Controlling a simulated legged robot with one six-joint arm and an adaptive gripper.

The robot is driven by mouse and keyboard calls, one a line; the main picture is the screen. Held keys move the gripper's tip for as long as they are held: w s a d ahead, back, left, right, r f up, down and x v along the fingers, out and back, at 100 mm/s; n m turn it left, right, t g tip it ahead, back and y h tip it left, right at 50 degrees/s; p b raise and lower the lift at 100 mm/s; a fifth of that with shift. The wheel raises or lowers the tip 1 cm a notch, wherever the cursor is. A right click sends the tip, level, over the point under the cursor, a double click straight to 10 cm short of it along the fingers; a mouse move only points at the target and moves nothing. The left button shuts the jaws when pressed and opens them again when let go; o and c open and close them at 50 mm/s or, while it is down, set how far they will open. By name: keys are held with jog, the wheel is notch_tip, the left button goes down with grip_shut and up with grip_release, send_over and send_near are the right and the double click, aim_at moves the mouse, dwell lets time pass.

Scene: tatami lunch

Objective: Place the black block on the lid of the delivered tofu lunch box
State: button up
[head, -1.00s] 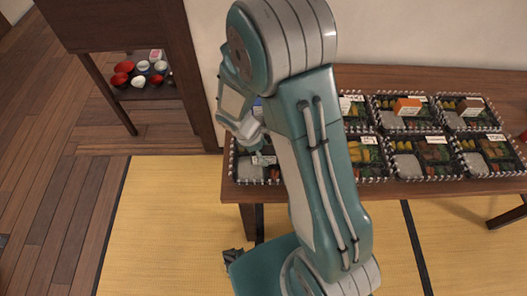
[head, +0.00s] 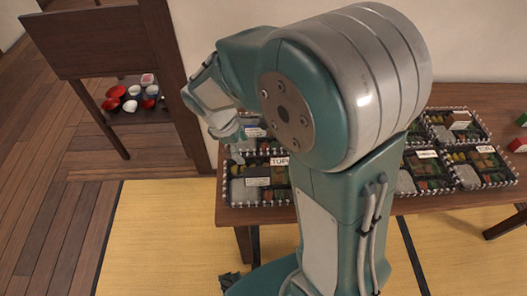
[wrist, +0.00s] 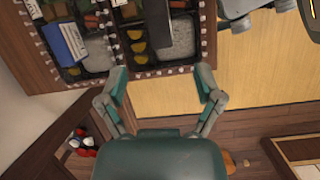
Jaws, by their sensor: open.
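The tofu lunch box (head: 240,203) stands at the front left of the table, with a white label reading like TOFU (head: 278,161) at its back edge. The black block (wrist: 157,22) lies on the box's lid in the wrist view; in the head view a pale label (head: 257,182) shows on it. My gripper (wrist: 161,85) is open and empty, its two fingers spread apart beyond the box's edge and clear of the block. In the head view my gripper (head: 238,134) is above the left end of the table, partly hidden by my wrist.
A blue block (wrist: 63,42) with a white face lies on the adjoining lunch box. More lunch boxes (head: 485,165) fill the table's right part, partly hidden by my arm. A dark wooden stand (head: 110,45) with red and white bowls (head: 130,98) is at the left.

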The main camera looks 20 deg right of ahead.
jog(key=s+d+r+m+t+y, duration=0.2)
jog(key=s+r+m+t, duration=0.1)
jog(key=s+r+m, duration=0.3)
jog(key=s+d+r+m+t+y, duration=0.1)
jog(key=s+r+m+t, duration=0.2)
jog(key=s+r+m, duration=0.3)
notch_tip(320, 180, up, 2)
jog(key=shift+s+d+r+m+y, duration=0.2)
jog(key=shift+s+d+m+y, duration=0.15)
jog(key=shift+s, duration=0.9)
